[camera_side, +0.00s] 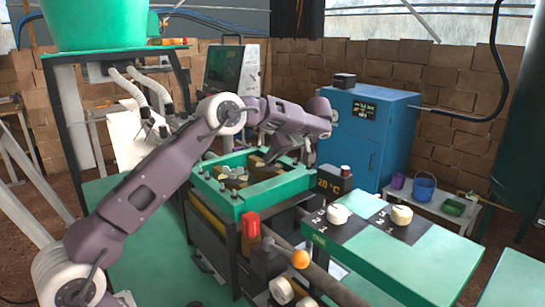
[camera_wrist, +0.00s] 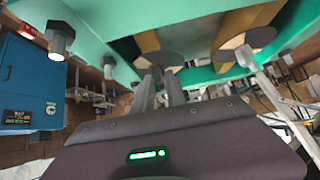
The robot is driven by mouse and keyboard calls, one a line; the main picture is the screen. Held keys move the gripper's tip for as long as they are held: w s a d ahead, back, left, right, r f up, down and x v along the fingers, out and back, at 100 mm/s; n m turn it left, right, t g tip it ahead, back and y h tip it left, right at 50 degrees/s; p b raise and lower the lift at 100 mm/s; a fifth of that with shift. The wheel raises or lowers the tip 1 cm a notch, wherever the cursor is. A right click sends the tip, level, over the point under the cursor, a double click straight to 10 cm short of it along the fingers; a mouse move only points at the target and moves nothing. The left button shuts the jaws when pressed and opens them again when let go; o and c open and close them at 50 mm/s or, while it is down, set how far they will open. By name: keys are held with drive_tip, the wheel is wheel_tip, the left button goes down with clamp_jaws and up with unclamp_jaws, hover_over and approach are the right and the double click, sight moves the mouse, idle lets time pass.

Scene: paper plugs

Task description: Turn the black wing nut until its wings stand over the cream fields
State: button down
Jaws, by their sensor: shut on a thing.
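A green frame (camera_side: 228,203) holds a panel with tan or cream fields (camera_wrist: 238,25) and dark fields, with two round grey discs. My gripper (camera_side: 270,159) reaches down into the frame at its far right part. In the wrist view my gripper's fingers (camera_wrist: 158,72) are close together at the left disc (camera_wrist: 152,52), shut on the black wing nut there. The fingers cover the nut, so I cannot tell where its wings point. A pale grey wing nut (camera_wrist: 245,56) stands on the other disc, apart from my gripper.
Hex bolts (camera_wrist: 61,40) stand up from the frame's rim. A black display (camera_side: 333,184) stands right of the frame. A green table (camera_side: 400,262) with two cream knobs is at the front right. A blue cabinet (camera_side: 365,140) stands behind.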

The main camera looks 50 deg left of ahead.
drive_tip(key=shift+w+n+g, duration=0.35)
drive_tip(key=shift+n+g, duration=0.05)
drive_tip(key=shift+n, duration=0.2)
drive_tip(key=shift+s+n+g, duration=0.1)
drive_tip(key=shift+n+g, duration=0.2)
drive_tip(key=shift+s, duration=0.1)
drive_tip(key=c, duration=1.6)
unclamp_jaws()
drive_tip(key=shift+o, duration=0.2)
